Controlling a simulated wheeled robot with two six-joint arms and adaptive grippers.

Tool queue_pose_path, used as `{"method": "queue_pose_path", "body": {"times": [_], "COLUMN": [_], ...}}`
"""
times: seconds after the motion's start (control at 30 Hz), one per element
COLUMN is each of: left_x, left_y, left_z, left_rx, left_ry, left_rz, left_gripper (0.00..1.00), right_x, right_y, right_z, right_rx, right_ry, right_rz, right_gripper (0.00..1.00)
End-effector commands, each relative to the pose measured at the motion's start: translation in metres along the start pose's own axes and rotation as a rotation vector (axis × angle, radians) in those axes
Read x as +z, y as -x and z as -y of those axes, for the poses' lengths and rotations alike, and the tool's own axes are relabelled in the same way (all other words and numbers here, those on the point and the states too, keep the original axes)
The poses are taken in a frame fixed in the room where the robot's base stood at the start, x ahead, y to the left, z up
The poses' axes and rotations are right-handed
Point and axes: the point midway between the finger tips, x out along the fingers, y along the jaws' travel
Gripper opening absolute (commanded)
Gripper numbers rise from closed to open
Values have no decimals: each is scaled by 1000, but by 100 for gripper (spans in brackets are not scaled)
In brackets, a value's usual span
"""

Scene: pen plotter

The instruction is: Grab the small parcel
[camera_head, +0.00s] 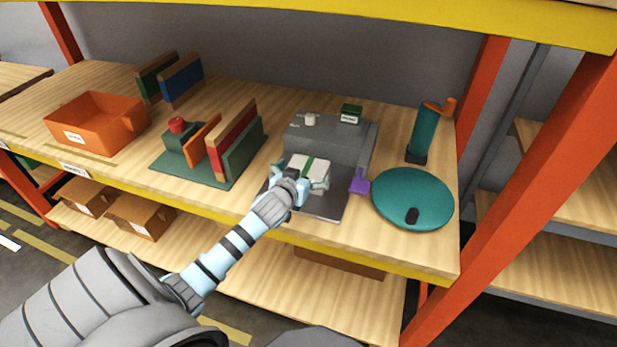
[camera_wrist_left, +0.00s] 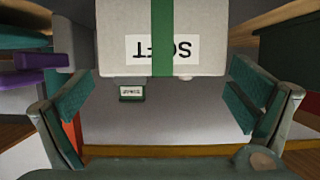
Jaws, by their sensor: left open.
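The small parcel (camera_head: 312,165) is a pale box with a green band, low in front of the grey machine (camera_head: 345,140). In the left wrist view the parcel (camera_wrist_left: 112,20) fills the top middle, and its label reads "SOFT" upside down. My left gripper (camera_head: 303,187) reaches in from the front left and is at the parcel. In the wrist view its two green-padded fingers (camera_wrist_left: 160,88) are spread apart near the parcel's left and right sides. My right gripper is not in view.
A purple piece (camera_head: 359,184) and a teal disc (camera_head: 400,190) lie to the right, with a teal cylinder with an orange handle (camera_head: 424,132) behind. A green stand with upright panels (camera_head: 243,158) and an orange bin (camera_head: 95,122) are left. Orange posts (camera_head: 560,150) frame the shelf.

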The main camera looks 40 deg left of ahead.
Motion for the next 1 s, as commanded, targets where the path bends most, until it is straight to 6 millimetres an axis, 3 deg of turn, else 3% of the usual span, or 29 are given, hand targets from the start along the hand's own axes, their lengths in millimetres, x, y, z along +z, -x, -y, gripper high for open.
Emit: {"method": "queue_pose_path", "body": {"times": [0.2, 0.47, 0.77, 1.0], "left_x": [9, 6, 6, 5], "left_y": [-41, -48, -47, -47], "left_z": [2, 1, 2, 1], "left_rx": [0, 1, 1, 1], "left_ry": [2, 0, 0, 0], "left_rz": [1, 1, 1, 0], "left_gripper": [100, 100, 54, 52], "right_x": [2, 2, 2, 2], "right_y": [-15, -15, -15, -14], "right_z": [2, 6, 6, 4], "right_rx": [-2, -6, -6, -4], "right_ry": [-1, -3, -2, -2], "right_rz": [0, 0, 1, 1], "right_gripper": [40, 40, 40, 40]}}
